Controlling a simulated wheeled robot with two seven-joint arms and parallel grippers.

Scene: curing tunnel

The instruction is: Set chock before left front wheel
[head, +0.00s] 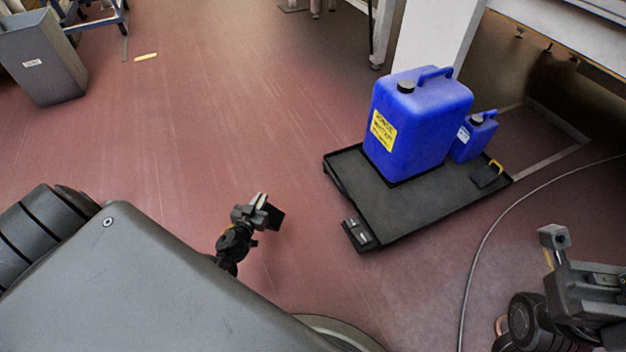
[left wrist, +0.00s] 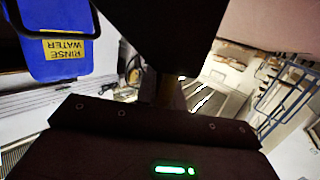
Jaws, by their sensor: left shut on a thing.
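My left gripper (head: 257,204) is shut on a small black block, the chock (head: 274,216), held in the open left of the low black cart (head: 425,215). In the left wrist view the chock (left wrist: 165,30) is a large dark shape at the top centre, in front of the fingers. A second black piece with a yellow handle (head: 489,177) lies at the cart's right end. The cart's wheels are hidden, the left front one included. My right gripper (head: 553,240) is at the lower right, apart from the cart; its jaw opening is unclear.
A large blue canister (head: 418,125) and a small blue one (head: 472,137) stand on the cart. A grey cable (head: 484,245) curves along the floor at right. A grey bin (head: 42,60) stands at the far left.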

